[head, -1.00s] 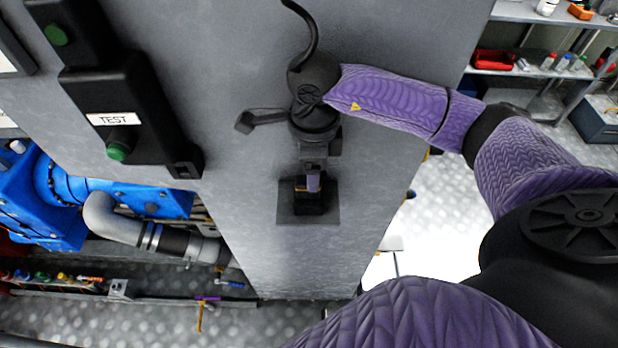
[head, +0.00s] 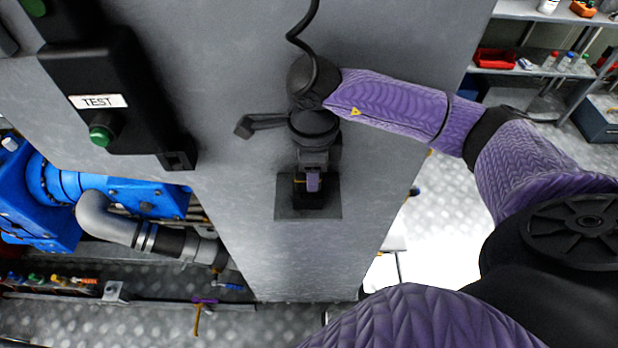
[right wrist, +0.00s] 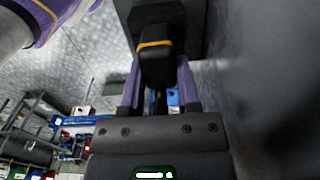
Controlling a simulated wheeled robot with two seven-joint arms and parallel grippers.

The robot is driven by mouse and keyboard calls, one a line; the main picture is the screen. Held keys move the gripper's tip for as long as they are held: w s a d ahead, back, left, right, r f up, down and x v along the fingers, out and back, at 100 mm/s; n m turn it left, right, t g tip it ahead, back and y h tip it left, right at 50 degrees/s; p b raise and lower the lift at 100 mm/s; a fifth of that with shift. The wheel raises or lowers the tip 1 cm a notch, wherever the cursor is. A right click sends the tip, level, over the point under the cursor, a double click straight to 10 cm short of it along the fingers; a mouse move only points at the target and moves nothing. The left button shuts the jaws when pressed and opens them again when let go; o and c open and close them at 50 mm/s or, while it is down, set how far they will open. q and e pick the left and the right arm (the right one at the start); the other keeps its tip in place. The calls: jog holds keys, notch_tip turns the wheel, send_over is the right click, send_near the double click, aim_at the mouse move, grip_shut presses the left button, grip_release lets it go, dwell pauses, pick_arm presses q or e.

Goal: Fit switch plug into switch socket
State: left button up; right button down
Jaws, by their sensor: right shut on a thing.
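My right gripper (head: 313,181) points down the grey panel, with its purple fingers closed on the switch plug. In the right wrist view the plug (right wrist: 156,63) is a black block with a yellow band, held between the fingers (right wrist: 159,88). The switch socket (head: 325,207) shows as a dark square plate with a black part on the panel, right at the gripper's tips. In the right wrist view a dark block (right wrist: 190,20) lies directly beyond the plug. I cannot tell how far the plug sits in the socket. My left gripper is not in view.
A black box marked TEST (head: 130,85) with a green button is fixed to the panel at the left. A blue machine with a grey pipe (head: 110,222) lies below it. Shelves (head: 535,75) stand at the far right. The panel around the socket is clear.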

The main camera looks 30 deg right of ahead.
jog(key=shift+r+p, duration=1.15)
jog(key=shift+r, duration=0.65)
jog(key=shift+r, duration=0.1)
notch_tip(320, 180, up, 4)
jog(key=p, duration=0.2)
jog(key=shift+p, duration=0.4)
